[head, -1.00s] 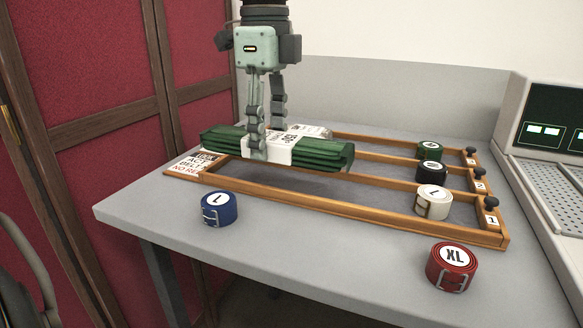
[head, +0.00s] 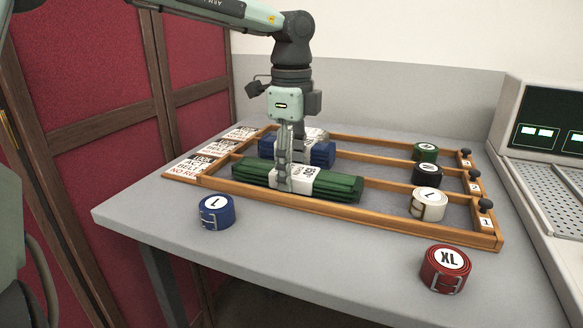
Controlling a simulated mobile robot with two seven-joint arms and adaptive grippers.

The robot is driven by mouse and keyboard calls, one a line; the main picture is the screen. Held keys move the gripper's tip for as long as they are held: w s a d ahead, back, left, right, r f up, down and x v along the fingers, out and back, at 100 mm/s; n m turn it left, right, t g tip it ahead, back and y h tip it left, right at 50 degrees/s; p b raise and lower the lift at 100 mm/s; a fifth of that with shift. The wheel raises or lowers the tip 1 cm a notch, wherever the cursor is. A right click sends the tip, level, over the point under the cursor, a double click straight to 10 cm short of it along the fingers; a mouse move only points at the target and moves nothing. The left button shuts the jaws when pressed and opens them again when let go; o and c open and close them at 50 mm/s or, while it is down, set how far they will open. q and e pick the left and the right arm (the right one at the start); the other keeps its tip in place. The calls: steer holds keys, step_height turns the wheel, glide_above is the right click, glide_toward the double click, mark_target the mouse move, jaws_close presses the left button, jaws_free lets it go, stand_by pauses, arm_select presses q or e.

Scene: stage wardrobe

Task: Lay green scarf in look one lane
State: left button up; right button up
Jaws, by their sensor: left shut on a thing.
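The folded green scarf (head: 335,187) with a white paper band lies low in the front lane of the wooden rack (head: 400,210), the lane with tag 1 (head: 485,222) at its right end. My left gripper (head: 284,185) comes down from above and is shut on the scarf at its band. Whether the scarf's underside touches the lane floor is hidden. A white belt roll (head: 428,204) sits at the right end of this same lane. My right gripper is not in view.
A folded blue scarf (head: 322,153) lies in the middle lane, close behind my gripper. Black (head: 427,173) and green (head: 426,152) belt rolls sit in the lanes behind. Blue (head: 217,212) and red (head: 444,268) belt rolls stand on the table outside the rack. A console (head: 545,150) stands at right.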

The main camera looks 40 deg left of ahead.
arm_select(q)
steer(key=shift+f, duration=0.1)
steer(key=shift+f, duration=0.1)
steer(key=o, duration=0.9)
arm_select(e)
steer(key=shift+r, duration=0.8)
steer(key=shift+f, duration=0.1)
arm_select(q)
steer(key=shift+r, duration=0.8)
step_height(320, 180, up, 11)
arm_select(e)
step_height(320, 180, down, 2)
